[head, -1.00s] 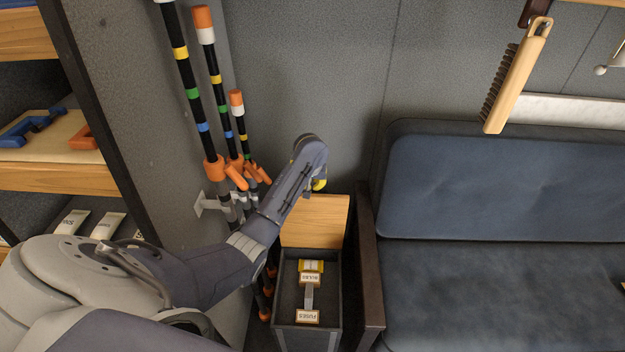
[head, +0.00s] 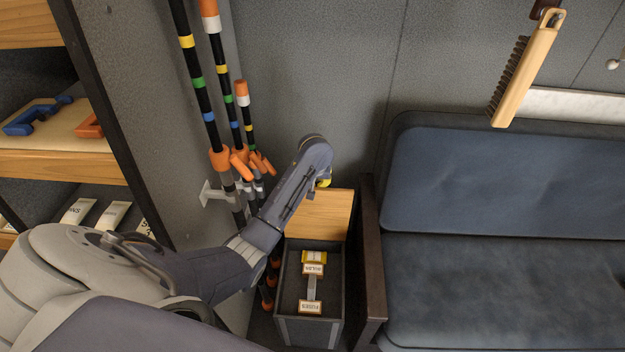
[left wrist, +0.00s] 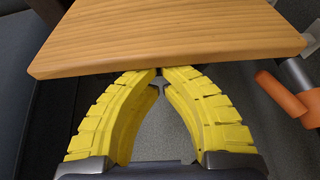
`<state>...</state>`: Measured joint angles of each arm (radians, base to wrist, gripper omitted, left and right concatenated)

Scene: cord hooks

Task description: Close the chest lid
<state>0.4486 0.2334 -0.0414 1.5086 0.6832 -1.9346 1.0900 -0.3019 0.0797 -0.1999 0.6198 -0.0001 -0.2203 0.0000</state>
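The chest (head: 309,331) is a dark grey box on the floor beside the bench. Its light wooden lid (head: 322,214) stands raised at the back, so the chest is open. Inside lie small labelled blocks, one reading BULBS (head: 313,269) and one FUSES (head: 311,307). My left gripper (head: 324,183) is at the lid's top edge, mostly hidden by my arm. In the left wrist view, its yellow fingers (left wrist: 158,75) meet at the tips, right by the edge of the wooden lid (left wrist: 165,35). Nothing shows between them. My right gripper is out of view.
Striped poles (head: 206,100) with orange ends stand left of the chest against the wall. A blue padded bench (head: 500,290) with a dark side panel (head: 371,270) is close on the right. A shelf (head: 70,165) stands at the left. A brush (head: 525,70) hangs above the bench.

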